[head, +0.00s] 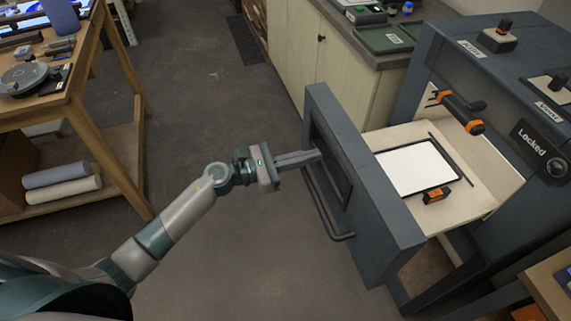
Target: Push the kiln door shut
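The kiln (450,75) stands at the right, dark blue-grey with a pale interior. Its kiln door (385,215) stands open, a thick dark panel away from the chamber, with a bar handle (327,212) on its outer face. My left gripper (318,156) reaches in from the left, its fingers close together and pointing at the door's outer face near the handle's upper end. The fingertips are at or very near the door; contact cannot be made out. No object shows between the fingers. My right gripper is not in view.
Inside the kiln a white sheet (415,168) lies on a dark tray beside an orange-black block (435,194). An orange-black handled tool (461,112) is above it. A wooden workbench (90,90) stands left, a cabinet (335,65) behind the door. The floor between is clear.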

